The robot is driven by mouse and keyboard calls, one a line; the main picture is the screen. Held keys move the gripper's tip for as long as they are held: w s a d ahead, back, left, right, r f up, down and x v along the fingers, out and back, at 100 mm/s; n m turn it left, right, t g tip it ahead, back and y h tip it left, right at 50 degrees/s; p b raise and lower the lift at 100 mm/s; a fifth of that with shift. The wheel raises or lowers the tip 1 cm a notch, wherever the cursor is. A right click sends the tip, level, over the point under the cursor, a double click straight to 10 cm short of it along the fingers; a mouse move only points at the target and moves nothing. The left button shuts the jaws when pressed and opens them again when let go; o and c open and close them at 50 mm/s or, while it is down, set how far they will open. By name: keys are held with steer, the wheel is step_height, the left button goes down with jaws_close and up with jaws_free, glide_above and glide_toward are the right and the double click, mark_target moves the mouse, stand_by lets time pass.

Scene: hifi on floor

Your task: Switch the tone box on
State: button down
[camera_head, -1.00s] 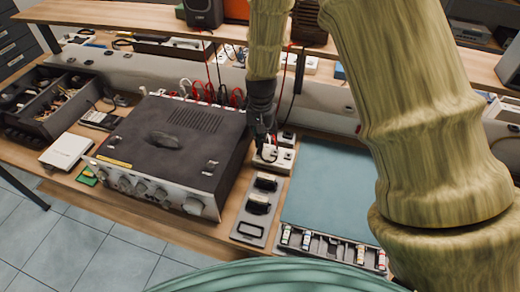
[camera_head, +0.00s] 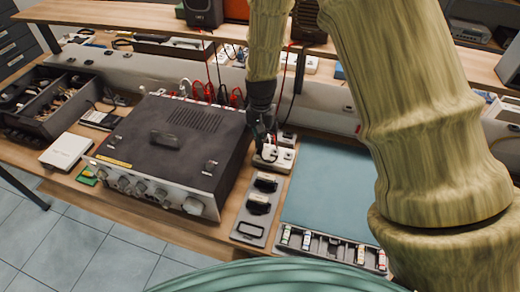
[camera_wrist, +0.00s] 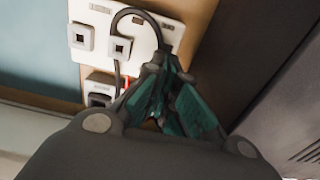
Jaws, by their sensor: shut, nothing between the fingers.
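A small white box with raised square fittings (camera_head: 278,158) sits on the bench, right of a large dark unit with front knobs (camera_head: 165,150). Which of them is the tone box I cannot tell for sure. In the wrist view the white box (camera_wrist: 143,37) shows two square fittings and a dark cable curving over it. My gripper (camera_head: 268,143) points down at the rear left part of the white box. In the wrist view its fingertips (camera_wrist: 165,58) meet, empty, near the box's lower edge. Whether they touch the box I cannot tell.
A grey plate with black fittings (camera_head: 258,206) lies in front of the white box. A blue-green mat (camera_head: 330,190) is to the right, with a small parts tray (camera_head: 335,249) before it. Red and black leads (camera_head: 220,95) hang behind the dark unit.

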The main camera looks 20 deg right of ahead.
steer(key=shift+f+b, duration=0.35)
steer(key=shift+f, duration=0.65)
stand_by(0.8)
steer(key=shift+r, duration=0.1)
steer(key=shift+r+p, duration=2.75)
steer(key=shift+r, duration=0.65)
